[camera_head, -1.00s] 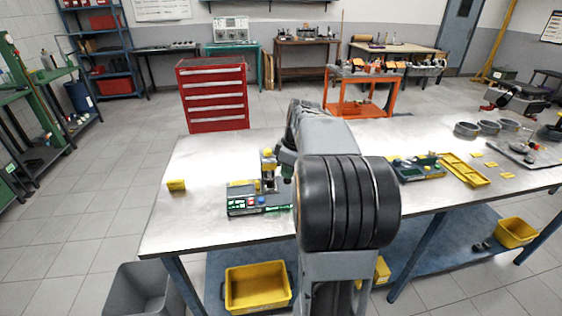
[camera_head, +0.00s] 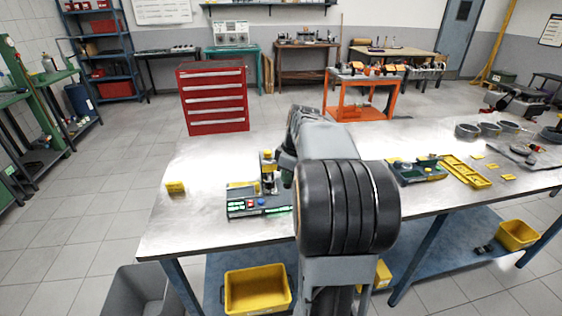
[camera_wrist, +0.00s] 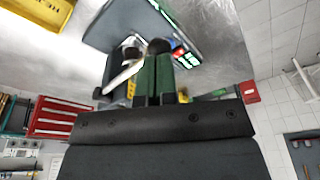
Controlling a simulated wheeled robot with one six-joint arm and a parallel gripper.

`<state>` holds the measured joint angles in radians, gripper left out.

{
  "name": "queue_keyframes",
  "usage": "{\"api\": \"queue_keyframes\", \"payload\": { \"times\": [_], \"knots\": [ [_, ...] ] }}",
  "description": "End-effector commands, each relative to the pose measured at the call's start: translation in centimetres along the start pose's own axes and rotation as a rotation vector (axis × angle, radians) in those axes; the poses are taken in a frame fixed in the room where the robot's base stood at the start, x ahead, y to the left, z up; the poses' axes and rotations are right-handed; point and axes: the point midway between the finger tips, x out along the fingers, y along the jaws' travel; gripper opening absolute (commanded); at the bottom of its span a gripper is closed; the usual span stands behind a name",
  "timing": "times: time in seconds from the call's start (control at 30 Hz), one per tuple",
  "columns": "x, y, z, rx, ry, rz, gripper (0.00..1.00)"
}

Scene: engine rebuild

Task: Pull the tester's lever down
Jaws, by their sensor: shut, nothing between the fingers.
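The tester (camera_head: 243,205) is a dark grey-green unit with a yellow block, a short upright column and red, blue and green controls. It stands on the steel workbench, left of my arm. In the wrist view the tester (camera_wrist: 112,28) shows at the top, at a slant. A pale bar that looks like its lever (camera_wrist: 118,78) lies just left of my fingers, with dark round parts near their tips. My gripper (camera_wrist: 156,58) has dark green fingers, shut and empty, close to the lever. I cannot tell whether they touch. In the head view my arm hides the gripper.
The workbench (camera_head: 190,225) has a small yellow block (camera_head: 175,187) at its left and clear steel between. Right of my arm are another green device (camera_head: 418,170), a yellow tray (camera_head: 466,172) and several metal rings. A red drawer cabinet (camera_head: 213,98) stands behind the bench.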

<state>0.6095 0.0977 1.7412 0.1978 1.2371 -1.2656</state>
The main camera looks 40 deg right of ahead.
Motion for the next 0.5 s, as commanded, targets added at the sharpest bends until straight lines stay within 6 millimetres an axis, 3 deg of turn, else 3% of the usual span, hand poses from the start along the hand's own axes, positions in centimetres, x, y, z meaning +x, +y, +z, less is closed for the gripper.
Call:
{"api": "queue_keyframes", "payload": {
  "times": [0.5],
  "knots": [
    [-3.8,0.2,-0.9,0.000,0.000,0.000,0.00]
  ]
}}
